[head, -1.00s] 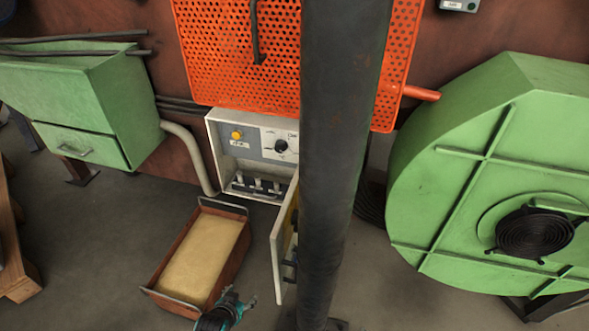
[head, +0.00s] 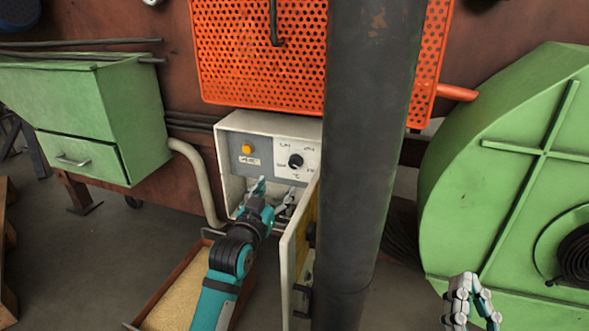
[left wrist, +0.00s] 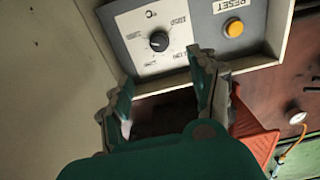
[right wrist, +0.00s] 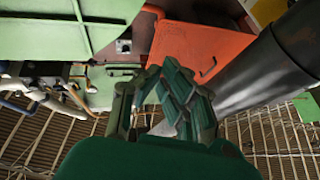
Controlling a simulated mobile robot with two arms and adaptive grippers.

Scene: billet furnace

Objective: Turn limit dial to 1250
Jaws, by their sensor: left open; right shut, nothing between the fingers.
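The limit dial (head: 295,161) is a round black knob on a white plate marked with a °C scale, in the upper part of the control box (head: 231,124). In the left wrist view the dial (left wrist: 159,41) shows with printed numbers around it, too small to read surely. My left gripper (head: 275,189) is open and empty, just below the dial panel. In the left wrist view its fingers (left wrist: 165,85) are spread below the dial, apart from it. My right gripper (head: 474,285) is shut and empty at the lower right, far from the box.
The box door (head: 300,255) stands open at the right of my left gripper. A yellow reset button (head: 247,149) is left of the dial. A dark column (head: 368,150) stands right of the box. A tray of sand-coloured material (head: 180,298) lies below. A green blower housing (head: 500,180) is at right.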

